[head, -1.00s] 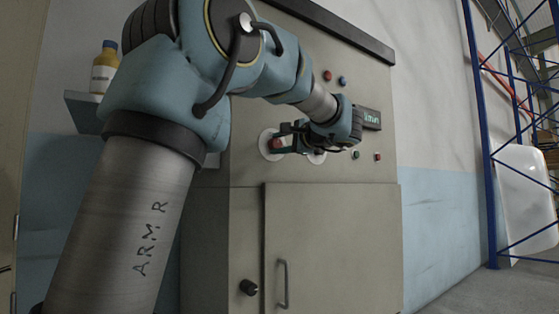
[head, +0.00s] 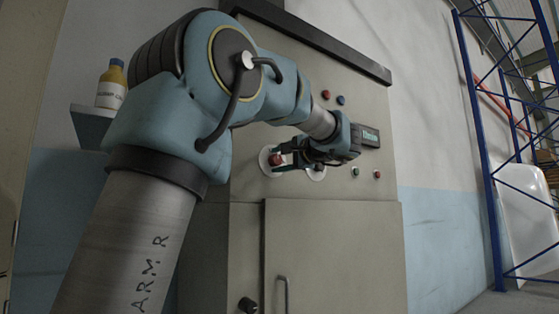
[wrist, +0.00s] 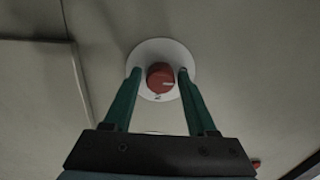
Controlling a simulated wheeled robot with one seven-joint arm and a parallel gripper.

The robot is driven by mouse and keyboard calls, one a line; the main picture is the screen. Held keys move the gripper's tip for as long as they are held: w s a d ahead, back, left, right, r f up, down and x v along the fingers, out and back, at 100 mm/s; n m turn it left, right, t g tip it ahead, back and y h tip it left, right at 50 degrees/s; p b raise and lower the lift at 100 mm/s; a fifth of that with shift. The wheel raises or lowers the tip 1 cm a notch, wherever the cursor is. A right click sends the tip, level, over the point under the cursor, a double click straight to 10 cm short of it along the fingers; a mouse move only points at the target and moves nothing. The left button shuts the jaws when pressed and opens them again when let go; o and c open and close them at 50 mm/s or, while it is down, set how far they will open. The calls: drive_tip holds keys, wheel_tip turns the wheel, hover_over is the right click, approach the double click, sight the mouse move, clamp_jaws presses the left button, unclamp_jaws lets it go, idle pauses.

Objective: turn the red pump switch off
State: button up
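The red pump switch (head: 276,160) is a round red knob on a white round plate on the cabinet front. In the wrist view the red knob (wrist: 160,77) shows face on, with a short pale mark at its right side. My gripper (wrist: 159,72) is open, its two green fingers apart. One fingertip appears on each side of the knob, over the white plate, with gaps between them and the knob. How far the tips reach along the knob's depth is hard to tell. In the head view my gripper (head: 287,156) is at the knob, partly hidden by its own body.
A dark knob (head: 319,167) on another white plate is just right of the red one, under my gripper. Red (head: 326,95) and blue (head: 341,100) buttons and a lit display (head: 371,136) are above. A bottle (head: 112,85) stands on a shelf at left.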

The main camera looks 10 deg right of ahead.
drive_tip(key=shift+o, duration=1)
drive_tip(key=shift+s, duration=0.1)
drive_tip(key=v, duration=1)
drive_tip(key=shift+s+d, duration=0.2)
drive_tip(key=shift+s, duration=0.05)
